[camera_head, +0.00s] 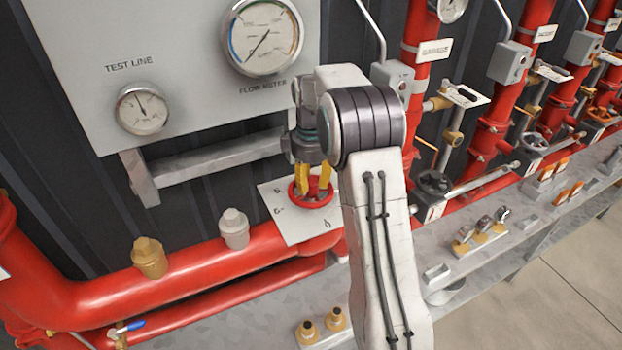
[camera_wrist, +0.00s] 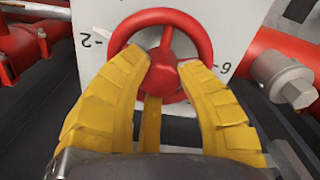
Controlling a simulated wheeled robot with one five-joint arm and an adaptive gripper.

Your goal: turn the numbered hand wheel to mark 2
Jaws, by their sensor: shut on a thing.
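The red hand wheel (camera_head: 312,203) sits in front of a white numbered plate (camera_head: 288,226) above the red pipe. It also shows in the wrist view (camera_wrist: 168,17), with its rim, spokes and hub. My gripper (camera_head: 313,181) reaches down to the wheel, its yellow fingers inside the rim. In the wrist view my gripper (camera_wrist: 172,64) is shut on the wheel, one fingertip on each side by the hub. On the plate, mark 2 (camera_wrist: 95,38) is at the left and mark 6 (camera_wrist: 221,68) at the right. The fingers hide the wheel's lower part.
A panel with a test line gauge (camera_head: 141,109) and a flow meter (camera_head: 262,37) is behind. A grey fitting (camera_head: 234,230) and a brass fitting (camera_head: 150,258) stand on the red pipe (camera_head: 205,272).

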